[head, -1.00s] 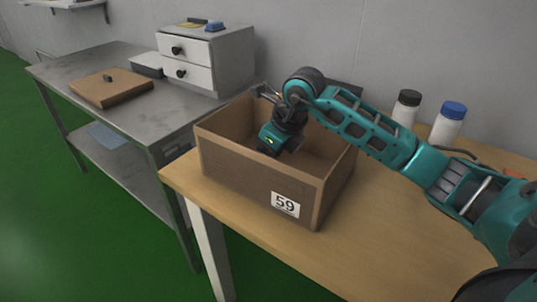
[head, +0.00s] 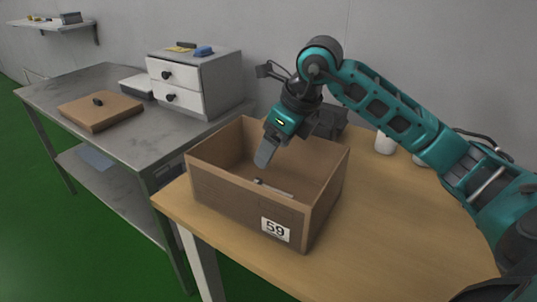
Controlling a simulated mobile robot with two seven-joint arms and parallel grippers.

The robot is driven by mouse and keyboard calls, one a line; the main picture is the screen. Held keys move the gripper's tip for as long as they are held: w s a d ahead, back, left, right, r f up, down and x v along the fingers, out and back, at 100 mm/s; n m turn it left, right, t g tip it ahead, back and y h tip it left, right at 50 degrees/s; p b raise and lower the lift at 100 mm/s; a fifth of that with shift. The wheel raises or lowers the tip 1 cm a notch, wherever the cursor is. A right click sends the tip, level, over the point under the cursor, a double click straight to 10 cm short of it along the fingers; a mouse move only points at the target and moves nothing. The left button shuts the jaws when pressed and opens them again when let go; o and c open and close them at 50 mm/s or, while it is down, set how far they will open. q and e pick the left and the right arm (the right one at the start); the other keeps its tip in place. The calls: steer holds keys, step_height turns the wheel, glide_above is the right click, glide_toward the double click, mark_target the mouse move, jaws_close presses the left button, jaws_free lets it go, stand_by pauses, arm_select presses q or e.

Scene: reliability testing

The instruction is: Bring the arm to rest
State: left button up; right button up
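My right arm comes in from the right, and its gripper (head: 264,158) points down above the open cardboard box (head: 235,197) marked 59. The grey fingers overlap the box's inside in the picture, and I see no object between them. They show as one shape from this side, so I cannot tell whether they are open or shut. A thin light rod-like item (head: 275,188) with a dark end lies on the box floor, apart from the fingers. My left gripper is not in view.
The box stands on a wooden table (head: 390,230). Behind it are a dark object (head: 330,120) and a white bottle (head: 385,143), partly hidden by my arm. On the left, a grey metal table (head: 60,91) holds a drawer unit (head: 222,85) and a brown lidded board (head: 100,112).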

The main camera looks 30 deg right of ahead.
steer(key=shift+s+r, duration=0.1)
steer(key=shift+r, duration=0.15)
steer(key=shift+r, duration=0.1)
stand_by(0.3)
